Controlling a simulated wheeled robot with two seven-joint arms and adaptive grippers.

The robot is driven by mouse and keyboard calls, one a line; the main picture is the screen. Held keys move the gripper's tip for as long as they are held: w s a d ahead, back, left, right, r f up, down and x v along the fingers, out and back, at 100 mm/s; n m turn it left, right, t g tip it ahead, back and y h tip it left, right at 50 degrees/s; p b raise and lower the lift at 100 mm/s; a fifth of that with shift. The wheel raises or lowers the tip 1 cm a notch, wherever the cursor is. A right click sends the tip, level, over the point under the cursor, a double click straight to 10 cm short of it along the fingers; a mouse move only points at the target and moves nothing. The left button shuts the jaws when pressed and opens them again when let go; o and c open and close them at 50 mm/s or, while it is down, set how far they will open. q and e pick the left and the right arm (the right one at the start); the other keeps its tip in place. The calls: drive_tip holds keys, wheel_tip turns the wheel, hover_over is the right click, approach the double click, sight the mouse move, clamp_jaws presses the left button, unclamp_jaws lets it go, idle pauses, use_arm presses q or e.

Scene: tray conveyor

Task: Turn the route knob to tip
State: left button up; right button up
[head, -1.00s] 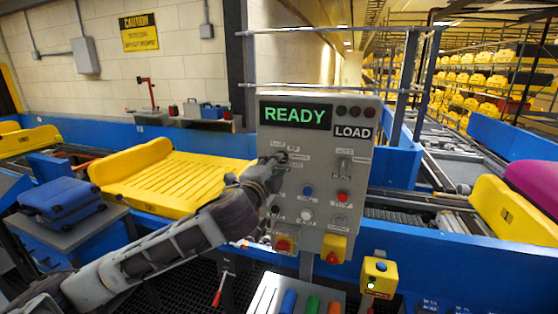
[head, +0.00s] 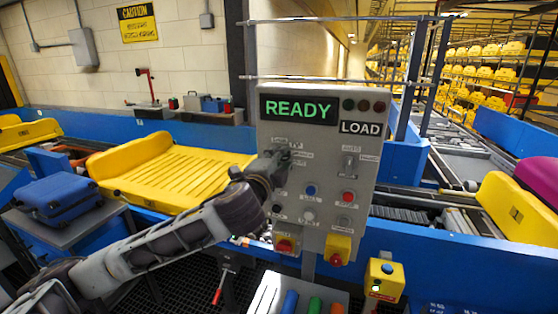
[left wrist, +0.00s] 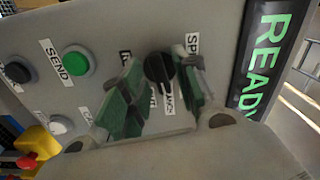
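The grey control panel (head: 325,225) stands in the middle of the head view. A black knob (left wrist: 159,69) shows in the left wrist view, with white labels around it, partly covered by a finger. I cannot read all its labels or tell surely which setting it points to. My left gripper (head: 282,155) is at the panel's upper left, covering the knob in the head view. In the wrist view the left gripper (left wrist: 163,88) has its fingers apart on either side of the knob, with gaps visible. My right gripper is not in view.
The panel's display (head: 298,109) reads READY, with a LOAD plate (head: 361,128) beside it. A green SEND button (left wrist: 76,61) and other buttons sit near the knob. A yellow tray (head: 175,180) and a blue suitcase (head: 58,198) are to the left.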

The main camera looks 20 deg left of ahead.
use_arm(q)
drive_tip(key=shift+w, duration=0.1)
clamp_jaws()
drive_tip(key=shift+f+n, duration=0.15)
drive_tip(key=shift+n, duration=0.25)
drive_tip(key=n+b, duration=0.2)
drive_tip(key=n, duration=0.4)
drive_tip(key=shift+n, duration=0.4)
idle(0.4)
drive_tip(key=shift+o, duration=1)
unclamp_jaws()
